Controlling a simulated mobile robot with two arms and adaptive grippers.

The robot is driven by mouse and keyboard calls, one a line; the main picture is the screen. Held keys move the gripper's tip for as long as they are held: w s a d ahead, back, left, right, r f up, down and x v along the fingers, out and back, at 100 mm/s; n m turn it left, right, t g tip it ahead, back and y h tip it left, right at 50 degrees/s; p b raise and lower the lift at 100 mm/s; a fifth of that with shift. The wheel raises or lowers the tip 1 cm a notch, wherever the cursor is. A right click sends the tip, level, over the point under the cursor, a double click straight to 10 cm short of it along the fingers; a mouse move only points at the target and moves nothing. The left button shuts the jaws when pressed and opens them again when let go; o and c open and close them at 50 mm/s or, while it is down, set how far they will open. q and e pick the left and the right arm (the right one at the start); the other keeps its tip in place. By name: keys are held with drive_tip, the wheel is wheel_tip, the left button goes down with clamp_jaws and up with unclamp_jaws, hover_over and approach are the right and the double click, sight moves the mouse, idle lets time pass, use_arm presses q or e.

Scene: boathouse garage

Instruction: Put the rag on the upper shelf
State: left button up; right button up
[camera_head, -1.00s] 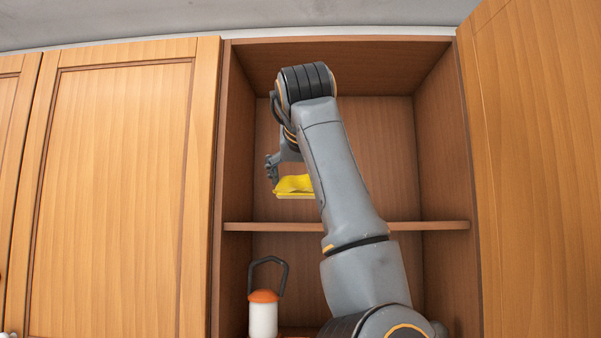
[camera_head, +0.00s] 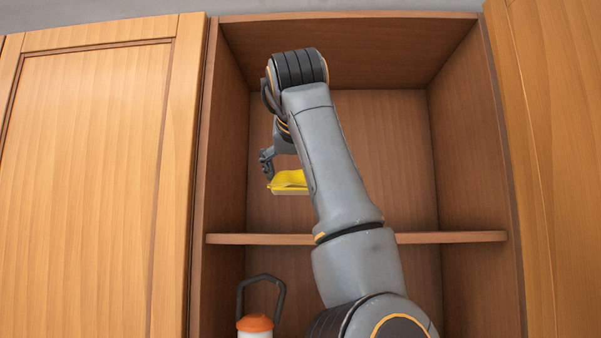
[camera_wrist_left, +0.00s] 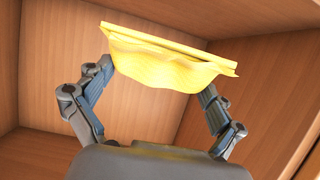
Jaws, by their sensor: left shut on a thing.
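The yellow rag (camera_head: 289,181) is held by my left gripper (camera_head: 268,172) in front of the upper compartment of the open cabinet, above the level of the shelf board. In the left wrist view the rag (camera_wrist_left: 170,57) lies between the two fingers of the gripper (camera_wrist_left: 163,88), which are shut on it. The upper shelf (camera_head: 450,237) is a wooden board across the cabinet, and its visible part is bare. My left arm hides part of the shelf and part of the rag. My right gripper is not in view.
A lantern with an orange top (camera_head: 255,323) and dark handle stands in the lower compartment at left. An open wooden door (camera_head: 555,150) is at the right, and a closed door (camera_head: 85,190) at the left. The upper compartment's right side is free.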

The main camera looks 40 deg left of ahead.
use_arm(q)
drive_tip(key=f+b, duration=0.1)
drive_tip(key=w+a+f, duration=0.1)
drive_tip(key=shift+a+f+b, duration=0.15)
drive_tip(key=shift+f+b, duration=0.2)
drive_tip(key=shift+b, duration=0.05)
drive_tip(key=shift+f+b, duration=0.75)
drive_tip(key=shift+f, duration=0.05)
drive_tip(key=shift+f+b, duration=0.3)
drive_tip(key=shift+f, duration=0.05)
drive_tip(key=shift+s+d+f, duration=0.15)
drive_tip(key=shift+d+f, duration=0.1)
drive_tip(key=shift+a, duration=0.15)
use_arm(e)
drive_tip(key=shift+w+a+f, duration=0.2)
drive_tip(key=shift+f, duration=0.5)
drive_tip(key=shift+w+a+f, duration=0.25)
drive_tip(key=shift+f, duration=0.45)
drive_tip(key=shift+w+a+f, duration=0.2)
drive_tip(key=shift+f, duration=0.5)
use_arm(q)
drive_tip(key=shift+f+b, duration=0.1)
drive_tip(key=shift+b, duration=0.2)
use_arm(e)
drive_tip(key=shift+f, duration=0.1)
